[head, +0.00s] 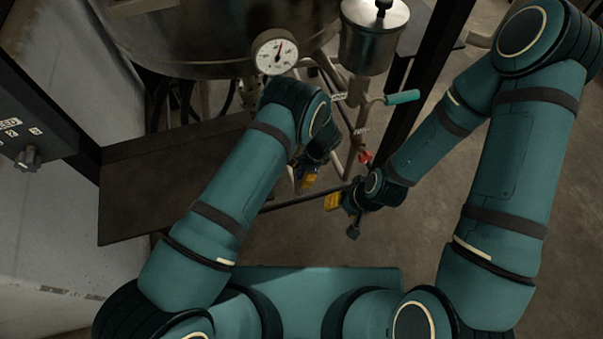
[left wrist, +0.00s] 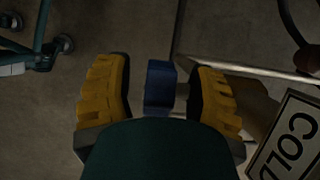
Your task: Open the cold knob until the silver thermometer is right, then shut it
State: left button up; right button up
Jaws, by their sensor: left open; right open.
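The silver-rimmed thermometer (head: 276,52) hangs at the front of the steel vessel in the head view. Its dial is white and its needle points roughly up; the numbers are too small to read. A blue knob (left wrist: 160,86), beside a COLD label (left wrist: 296,140), shows in the left wrist view. My left gripper (left wrist: 158,90) is open, with one yellow finger on each side of the blue knob; I cannot tell whether they touch it. In the head view my left arm hides this knob, and my left gripper (head: 308,180) shows partly. My right gripper (head: 334,201) is open and empty, lower right.
A red knob (head: 366,157) sits on a pipe close above my right gripper. A teal-handled lever (head: 402,97) sticks out below a steel canister (head: 372,38). A dark panel (head: 150,185) stands left of my left arm. Floor at right is clear.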

pick_arm(q)
jog(key=shift+c, duration=0.4)
grip_shut()
jog(key=shift+s+h, duration=0.1)
jog(key=shift+h, duration=0.2)
jog(key=shift+a+f+t+h+p, duration=0.1)
jog(key=shift+t+h+p, duration=0.3)
jog(key=shift+h, duration=0.5)
jog(key=shift+f+t+h+b, duration=0.2)
jog(key=shift+t+h+b, duration=0.35)
jog(key=shift+h, duration=1.45)
